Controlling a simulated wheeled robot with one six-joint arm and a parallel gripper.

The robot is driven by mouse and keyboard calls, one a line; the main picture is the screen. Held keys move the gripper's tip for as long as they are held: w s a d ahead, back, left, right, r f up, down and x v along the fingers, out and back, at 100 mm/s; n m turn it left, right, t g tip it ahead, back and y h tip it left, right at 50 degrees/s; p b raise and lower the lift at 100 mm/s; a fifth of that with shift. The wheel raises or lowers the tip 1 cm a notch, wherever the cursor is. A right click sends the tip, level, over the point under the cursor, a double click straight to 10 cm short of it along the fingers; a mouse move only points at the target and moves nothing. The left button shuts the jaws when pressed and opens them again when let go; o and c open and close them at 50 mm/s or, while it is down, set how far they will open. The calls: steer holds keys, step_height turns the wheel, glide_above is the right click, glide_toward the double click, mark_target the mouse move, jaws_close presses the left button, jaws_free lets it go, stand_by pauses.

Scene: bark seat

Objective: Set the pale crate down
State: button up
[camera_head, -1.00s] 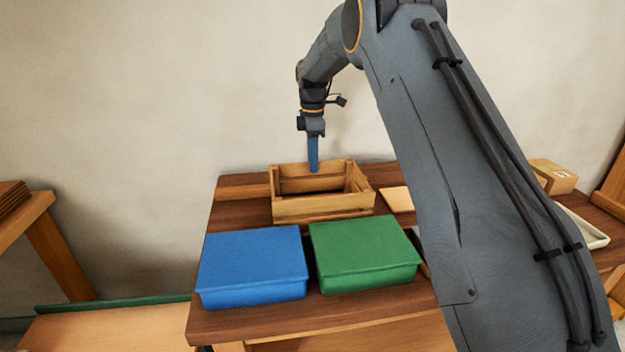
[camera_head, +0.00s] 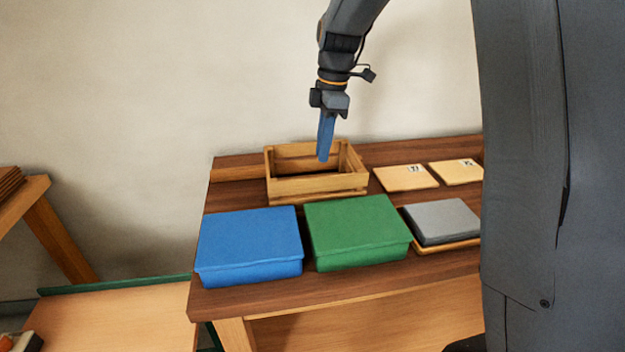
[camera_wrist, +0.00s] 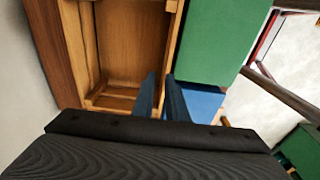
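The pale crate (camera_head: 318,187) is a slatted wooden box, upright on the dark brown table (camera_head: 350,293) near the wall. It looks empty in the wrist view (camera_wrist: 130,45). My gripper (camera_head: 324,160) points down above the crate, its blue fingertips slightly above the front rim and apart from it. In the wrist view my two blue fingers (camera_wrist: 161,95) stand apart with a gap between them, lined up over the crate's long wall on the green box's side. Nothing is held.
A blue box (camera_head: 249,240) and a green box (camera_head: 358,228) stand close in front of the crate. To the right lie two pale labelled tiles (camera_head: 404,178) (camera_head: 456,171) and a grey block (camera_head: 440,220) on a tan base. The wall is close behind.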

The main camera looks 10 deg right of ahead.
mark_target(317, 190)
steer(key=shift+s, duration=0.65)
steer(key=shift+s+f, duration=0.15)
steer(key=shift+f, duration=0.25)
steer(key=f+p, duration=0.1)
steer(key=f, duration=0.2)
steer(key=a+f+p, duration=0.1)
steer(key=f, duration=0.3)
steer(key=f+p, duration=0.2)
steer(key=f, duration=0.2)
steer(key=shift+a+f, duration=0.1)
steer(key=shift+a, duration=0.2)
steer(key=shift+c, duration=0.3)
jaws_close()
